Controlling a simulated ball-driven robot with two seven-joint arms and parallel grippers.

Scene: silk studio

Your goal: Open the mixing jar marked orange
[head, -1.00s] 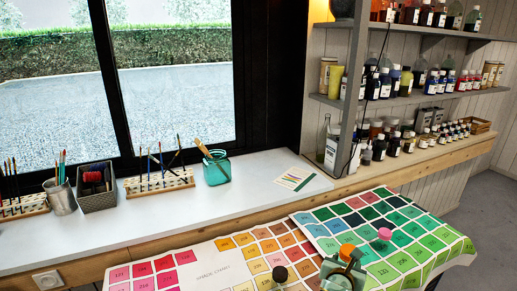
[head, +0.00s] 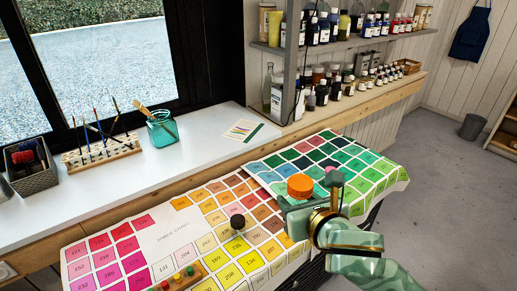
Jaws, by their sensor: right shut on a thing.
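A jar with an orange lid (head: 300,186) is at the right of the head view, above the colour charts. Its lid shows from above and looks seated on top; most of its body is hidden by my gripper. My right gripper (head: 302,204) is shut on this jar just below the lid. I cannot tell whether the jar touches the table. A jar with a black lid (head: 237,222) stands to the left on the yellow swatches. A pink lid (head: 331,171) shows partly behind my right gripper. My left gripper is not in view.
Shade charts (head: 165,238) cover the table. A rack with small coloured pegs (head: 178,279) lies at the near edge. A white counter (head: 95,187) behind holds a green glass jar (head: 162,129) and a brush rack (head: 100,152). Bottle shelves (head: 350,100) stand at the back.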

